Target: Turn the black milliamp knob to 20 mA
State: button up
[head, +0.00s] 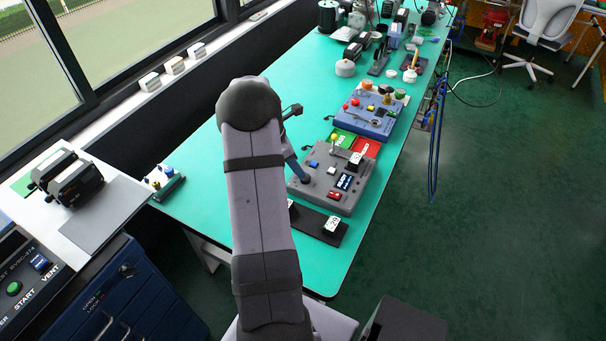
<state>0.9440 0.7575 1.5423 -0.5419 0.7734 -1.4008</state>
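A grey control box (319,195) stands on the green bench, partly behind my arm. On it are a small dark display with light digits (345,182), a red switch (334,195), a blue button (314,164) and small white parts. A dark round part (304,179) sits at its left side, with a blue-grey bar slanting up from it behind my arm. I cannot tell whether this is the black milliamp knob, and no pointer or scale is readable. My arm fills the middle of the view.
A black strip (308,222) with a white numbered tag (333,225) lies in front of the box. Behind it are green and red mats (366,146) and a blue box (377,124) with coloured knobs. The bench's right front corner (326,280) is bare.

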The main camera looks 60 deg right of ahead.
aim_at(305, 179)
jog(key=shift+n, duration=0.9)
jog(key=shift+f, duration=0.1)
jog(key=shift+p+x, duration=1.05)
jog(key=shift+x, duration=2.5)
jog(key=c, duration=1.1)
